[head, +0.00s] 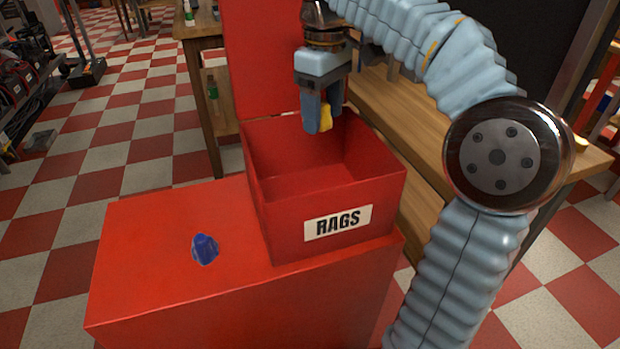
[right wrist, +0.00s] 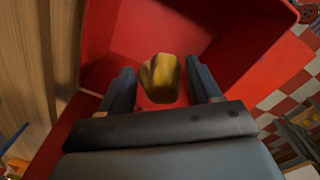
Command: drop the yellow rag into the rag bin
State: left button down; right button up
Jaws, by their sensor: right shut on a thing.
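The rag bin (head: 290,232) is a red open box with a white RAGS label on its front and its lid raised at the back. My right gripper (head: 320,126) points down over the back part of the bin's opening. It is shut on the yellow rag (head: 326,117), which is partly hidden by a finger in the head view. In the right wrist view the yellow rag (right wrist: 160,78) shows between the two fingers, with the red bin interior beyond it. The bin floor that shows looks empty. My left gripper is not in view.
A crumpled blue rag (head: 204,249) lies on the red cabinet top (head: 150,240), left of the bin. A wooden bench (head: 400,120) stands behind and right of the bin. The raised lid (head: 262,60) stands close to the left of my right gripper.

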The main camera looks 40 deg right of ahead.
aim_at(322, 128)
jog(key=shift+f+b, duration=1)
jog(key=shift+f, duration=0.95)
jog(key=o, duration=1.1)
notch_tip(322, 128, up, 7)
jog(key=shift+f+p, duration=0.1)
jog(key=shift+p, duration=0.9)
jog(key=shift+r, duration=0.4)
